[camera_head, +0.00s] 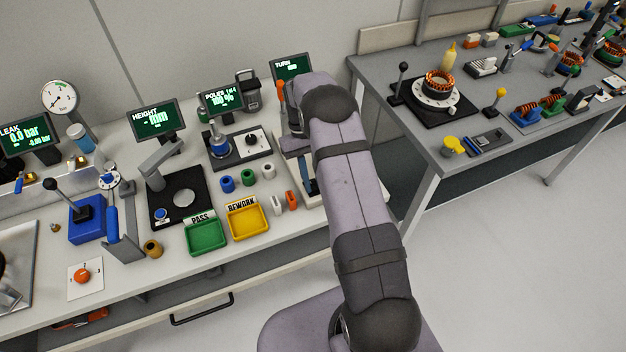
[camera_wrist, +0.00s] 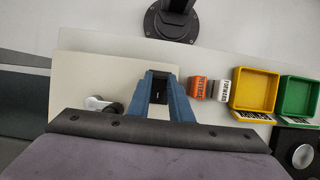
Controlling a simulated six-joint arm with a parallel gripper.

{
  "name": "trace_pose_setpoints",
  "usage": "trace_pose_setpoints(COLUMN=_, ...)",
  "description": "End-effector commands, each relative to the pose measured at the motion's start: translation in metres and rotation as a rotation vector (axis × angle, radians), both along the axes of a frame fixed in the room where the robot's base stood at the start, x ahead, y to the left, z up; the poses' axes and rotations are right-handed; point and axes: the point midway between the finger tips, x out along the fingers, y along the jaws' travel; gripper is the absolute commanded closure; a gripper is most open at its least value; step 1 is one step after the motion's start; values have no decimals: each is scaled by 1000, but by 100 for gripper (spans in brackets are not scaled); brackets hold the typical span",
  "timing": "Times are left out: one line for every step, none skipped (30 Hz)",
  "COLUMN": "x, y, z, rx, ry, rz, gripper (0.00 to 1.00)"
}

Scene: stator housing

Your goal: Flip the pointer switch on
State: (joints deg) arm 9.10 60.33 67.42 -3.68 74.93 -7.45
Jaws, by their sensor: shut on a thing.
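My gripper (camera_wrist: 165,88) has blue fingers and is over a pale plate (camera_wrist: 85,72) in the wrist view. It is shut on a small dark piece (camera_wrist: 158,97) that shows between the fingers. I cannot tell whether this piece is the pointer switch. In the head view a blue finger (camera_head: 307,180) shows beside my arm, which hides most of that spot. A red-orange knob (camera_head: 82,276) sits on a white marked plate at the front left, far from my gripper. In the wrist view a white and black part (camera_wrist: 100,104) lies left of the fingers, partly hidden.
Yellow (camera_head: 247,219) and green (camera_head: 207,236) trays lie further left in the head view. The TURN screen (camera_head: 291,66) stands behind my arm. A second bench (camera_head: 430,135) is at right.

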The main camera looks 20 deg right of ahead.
Motion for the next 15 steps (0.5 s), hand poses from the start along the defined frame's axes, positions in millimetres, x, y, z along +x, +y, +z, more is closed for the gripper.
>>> trace_pose_setpoints(x=1, y=0, z=1, rx=-1, ry=-2, rz=0, gripper=100)
trace_pose_setpoints(x=1, y=0, z=1, rx=-1, ry=-2, rz=0, gripper=100)
trace_pose_setpoints(x=1, y=0, z=1, rx=0, ry=-2, rz=0, gripper=100)
trace_pose_setpoints(x=1, y=0, z=1, rx=0, ry=-2, rz=0, gripper=100)
trace_pose_setpoints(x=1, y=0, z=1, rx=0, ry=-2, rz=0, gripper=79)
trace_pose_setpoints(x=1, y=0, z=1, rx=0, ry=-2, rz=0, gripper=69)
trace_pose_setpoints(x=1, y=0, z=1, rx=0, ry=-2, rz=0, gripper=62)
trace_pose_setpoints(x=0, y=0, z=1, rx=0, ry=-2, rz=0, gripper=62)
trace_pose_setpoints(x=0, y=0, z=1, rx=0, ry=-2, rz=0, gripper=62)
trace_pose_setpoints(x=0, y=0, z=1, rx=0, ry=-2, rz=0, gripper=62)
trace_pose_setpoints(x=0, y=0, z=1, rx=0, ry=-2, rz=0, gripper=62)
trace_pose_setpoints(x=0, y=0, z=1, rx=0, ry=-2, rz=0, gripper=62)
trace_pose_setpoints(x=0, y=0, z=1, rx=0, ry=-2, rz=0, gripper=62)
trace_pose_setpoints(x=0, y=0, z=1, rx=0, ry=-2, rz=0, gripper=62)
trace_pose_setpoints(x=0, y=0, z=1, rx=0, ry=-2, rz=0, gripper=62)
